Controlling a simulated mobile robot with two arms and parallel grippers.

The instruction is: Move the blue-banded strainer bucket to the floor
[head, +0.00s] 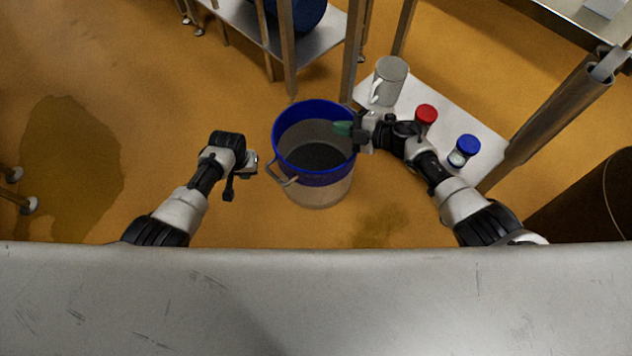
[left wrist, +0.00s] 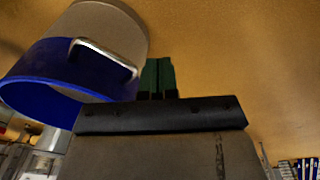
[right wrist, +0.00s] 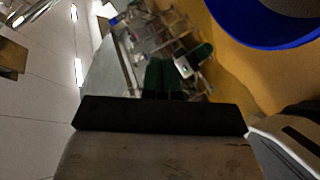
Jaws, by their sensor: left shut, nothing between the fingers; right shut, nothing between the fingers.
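The strainer bucket (head: 318,188) has a wide blue band around its top and a pale body. It stands upright on the ochre floor, dark inside, with its handle (head: 282,176) at the left side. My right gripper (head: 343,128) is shut and empty, its green fingers overlapping the bucket's right rim in the head view; contact cannot be told. The blue rim (right wrist: 262,32) shows apart from those fingers in the right wrist view. My left gripper (left wrist: 158,78) is shut and empty, left of the bucket. The bucket and handle (left wrist: 105,55) show beside its fingers.
A low shelf (head: 440,104) at the right holds a white jug (head: 388,82), a red-lidded jar (head: 425,115) and a blue-lidded jar (head: 464,150). Metal rack legs stand behind the bucket. A grey surface (head: 300,305) spans the front.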

